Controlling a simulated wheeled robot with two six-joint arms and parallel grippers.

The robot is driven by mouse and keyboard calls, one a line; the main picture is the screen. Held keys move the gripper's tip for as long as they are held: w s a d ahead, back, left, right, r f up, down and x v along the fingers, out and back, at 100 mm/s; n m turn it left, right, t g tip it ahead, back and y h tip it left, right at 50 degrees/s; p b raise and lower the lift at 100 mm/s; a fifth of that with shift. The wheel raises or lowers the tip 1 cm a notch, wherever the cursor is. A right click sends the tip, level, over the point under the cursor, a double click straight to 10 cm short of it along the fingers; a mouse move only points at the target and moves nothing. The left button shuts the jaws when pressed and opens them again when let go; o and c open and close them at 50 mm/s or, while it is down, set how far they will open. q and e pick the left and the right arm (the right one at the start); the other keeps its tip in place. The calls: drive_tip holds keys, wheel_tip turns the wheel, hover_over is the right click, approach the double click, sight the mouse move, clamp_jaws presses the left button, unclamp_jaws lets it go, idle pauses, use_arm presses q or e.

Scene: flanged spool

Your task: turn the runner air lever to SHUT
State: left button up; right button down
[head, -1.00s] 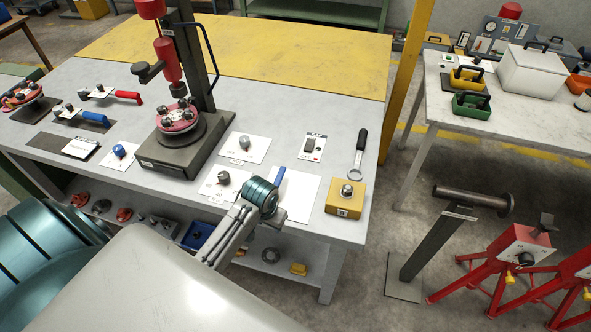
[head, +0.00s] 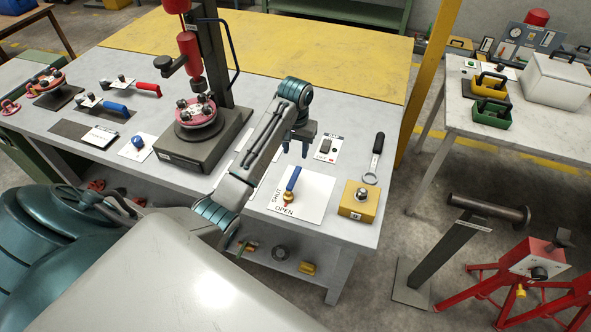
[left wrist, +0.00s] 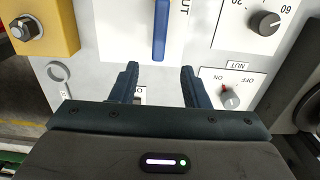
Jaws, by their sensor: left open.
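The runner air lever has a blue handle (head: 293,178) on a brass valve body (head: 289,198). It stands on a white plate (head: 315,190) with SHUT printed at its left and OPEN at its front. The handle points toward the back of the table, away from both words. My left gripper (head: 296,150) is open, pointing down behind the lever and apart from it. In the left wrist view the blue handle (left wrist: 161,30) lies ahead of the open fingers (left wrist: 158,78), in line with the gap between them. The brass body is outside that view. My right gripper is not visible.
A yellow block with a bolt (head: 358,200) sits right of the plate. A black-handled ring tool (head: 376,157) and a small switch plate (head: 326,149) lie behind. The red press (head: 190,65) stands to the left. Knobs (left wrist: 265,23) on plates are close by.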

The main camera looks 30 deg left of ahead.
sight(296, 173)
use_arm(q)
wheel_tip(296, 173, down, 2)
drive_tip(key=shift+s+d+f+b, duration=0.1)
drive_tip(key=shift+b, duration=0.2)
wheel_tip(296, 173, down, 6)
drive_tip(key=p, duration=0.3)
drive_tip(key=shift+f, duration=0.75)
clamp_jaws()
